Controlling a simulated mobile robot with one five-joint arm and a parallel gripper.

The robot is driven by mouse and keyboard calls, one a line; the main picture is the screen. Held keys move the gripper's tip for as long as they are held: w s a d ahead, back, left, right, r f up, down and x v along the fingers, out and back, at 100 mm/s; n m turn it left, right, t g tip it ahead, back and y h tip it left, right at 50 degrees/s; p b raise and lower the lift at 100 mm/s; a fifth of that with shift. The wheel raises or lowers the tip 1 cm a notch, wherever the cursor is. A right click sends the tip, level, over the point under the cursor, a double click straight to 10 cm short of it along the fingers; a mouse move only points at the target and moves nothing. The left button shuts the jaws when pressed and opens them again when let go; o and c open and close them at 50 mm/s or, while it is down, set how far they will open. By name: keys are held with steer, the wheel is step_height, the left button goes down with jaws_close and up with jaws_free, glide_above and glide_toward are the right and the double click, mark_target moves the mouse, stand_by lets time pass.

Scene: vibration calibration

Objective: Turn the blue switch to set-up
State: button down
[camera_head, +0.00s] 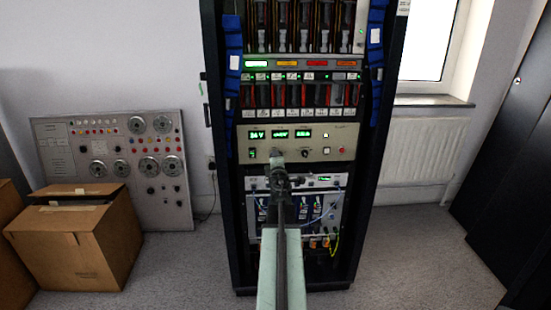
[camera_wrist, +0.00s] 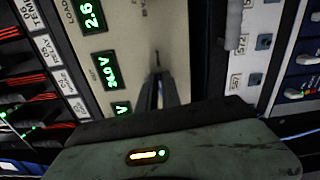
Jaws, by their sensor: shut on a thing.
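My gripper (camera_head: 277,156) reaches up to the beige instrument panel (camera_head: 330,140) in the rack's middle. In the wrist view the two grey fingers (camera_wrist: 157,82) are close together, their tips against that panel. They are shut on a small dark switch (camera_wrist: 157,58), of which only a thin part shows at the tips. Its blue colour and its setting cannot be made out. Green lit displays (camera_wrist: 92,16) are beside the fingers in the wrist view. In the head view my gripper hides the switch.
A black rack (camera_head: 220,200) with blue side strips frames the panel. A round knob (camera_head: 305,153) is close to the right of my gripper. A cardboard box (camera_head: 75,240) and a grey dial panel (camera_head: 110,150) stand left. Carpet is clear at right.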

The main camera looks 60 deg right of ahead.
steer(key=shift+f+m, duration=0.1)
steer(key=shift+m, duration=0.6)
steer(key=c, duration=1.5)
jaws_free()
steer(key=shift+c, duration=0.2)
